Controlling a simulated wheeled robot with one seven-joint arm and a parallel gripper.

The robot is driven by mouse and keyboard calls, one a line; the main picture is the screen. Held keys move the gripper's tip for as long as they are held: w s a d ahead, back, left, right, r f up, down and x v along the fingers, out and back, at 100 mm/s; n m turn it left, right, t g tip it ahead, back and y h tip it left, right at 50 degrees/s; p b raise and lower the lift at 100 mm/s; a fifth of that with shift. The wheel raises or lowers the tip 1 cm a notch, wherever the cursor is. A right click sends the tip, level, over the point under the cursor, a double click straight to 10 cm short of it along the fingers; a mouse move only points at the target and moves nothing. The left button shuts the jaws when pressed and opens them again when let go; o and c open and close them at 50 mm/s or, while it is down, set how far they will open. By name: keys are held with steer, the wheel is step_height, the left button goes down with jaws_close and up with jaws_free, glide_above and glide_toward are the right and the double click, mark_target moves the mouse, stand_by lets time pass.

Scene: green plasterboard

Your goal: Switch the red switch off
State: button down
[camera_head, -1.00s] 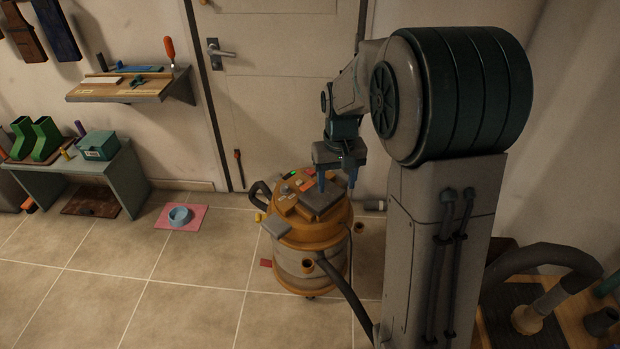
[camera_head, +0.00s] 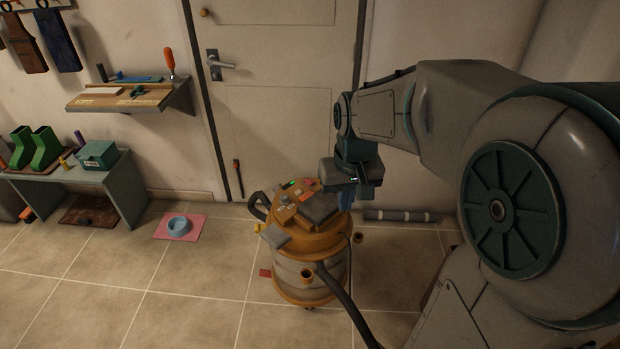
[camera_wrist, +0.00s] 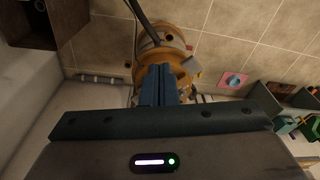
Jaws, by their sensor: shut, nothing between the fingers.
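An orange and grey vacuum (camera_head: 311,265) stands on the tiled floor in front of the door. Its top carries a panel with a small red switch (camera_head: 304,197) and a small green piece (camera_head: 289,184). Which way the red switch is tipped is too small to tell. My gripper (camera_head: 345,203) points down over the right part of the vacuum's top, to the right of the red switch and apart from it. In the wrist view its two blue fingers (camera_wrist: 159,72) are together and empty. They cover part of the vacuum (camera_wrist: 178,58) there, and the switch cannot be made out.
A dark hose runs from the vacuum toward the bottom of the picture. A closed door (camera_head: 280,100) stands behind. A pink mat (camera_head: 198,230) with a blue bowl (camera_head: 179,226) lies on the floor to the left, near a bench (camera_head: 125,185).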

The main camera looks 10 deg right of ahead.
steer(key=s+r+t, duration=0.1)
steer(key=s, duration=1.1)
steer(key=shift+s+r+t, duration=0.3)
steer(key=shift+s+t, duration=0.1)
